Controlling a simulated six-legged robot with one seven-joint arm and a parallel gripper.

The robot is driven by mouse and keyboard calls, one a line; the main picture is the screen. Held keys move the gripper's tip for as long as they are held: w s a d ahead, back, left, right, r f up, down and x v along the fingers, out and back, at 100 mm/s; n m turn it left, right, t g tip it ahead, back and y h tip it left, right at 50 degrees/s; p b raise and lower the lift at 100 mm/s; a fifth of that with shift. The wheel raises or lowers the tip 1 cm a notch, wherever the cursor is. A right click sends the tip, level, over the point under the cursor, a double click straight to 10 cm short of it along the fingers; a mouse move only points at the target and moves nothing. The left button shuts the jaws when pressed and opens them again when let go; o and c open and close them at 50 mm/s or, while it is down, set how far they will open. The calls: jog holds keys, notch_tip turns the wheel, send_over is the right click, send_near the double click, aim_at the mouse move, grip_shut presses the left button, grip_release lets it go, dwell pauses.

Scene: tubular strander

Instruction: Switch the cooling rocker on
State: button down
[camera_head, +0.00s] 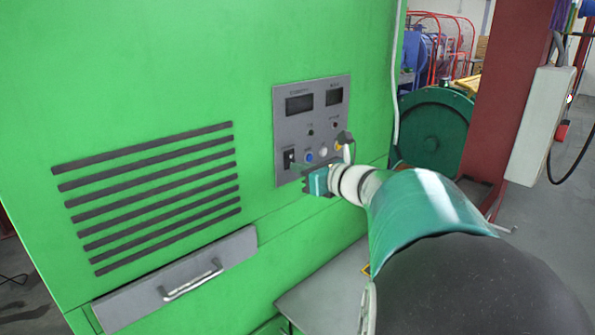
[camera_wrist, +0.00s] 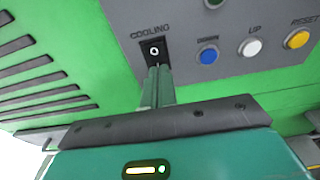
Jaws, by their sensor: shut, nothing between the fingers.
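The cooling rocker (camera_wrist: 154,49) is a small black switch with a white ring mark, under the label COOLING on a grey control panel (camera_wrist: 192,15). In the head view the rocker (camera_head: 289,157) is at the panel's lower left. My gripper (camera_wrist: 157,72) is shut and empty, its fingertips at the rocker's lower edge in the wrist view. The fingers cover the lower part of the rocker. I cannot tell whether they touch it. In the head view my gripper (camera_head: 306,178) is just below and right of the rocker.
A blue button (camera_wrist: 208,55), a white UP button (camera_wrist: 250,46) and a yellow RESET button (camera_wrist: 297,39) sit right of the rocker. The green cabinet (camera_head: 180,80) has vent slots and a drawer handle (camera_head: 193,281). A red column (camera_head: 510,100) stands to the right.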

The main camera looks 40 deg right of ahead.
jog(key=shift+w, duration=0.1)
jog(key=shift+w+a+f, duration=0.1)
jog(key=shift+w, duration=0.05)
dwell(0.3)
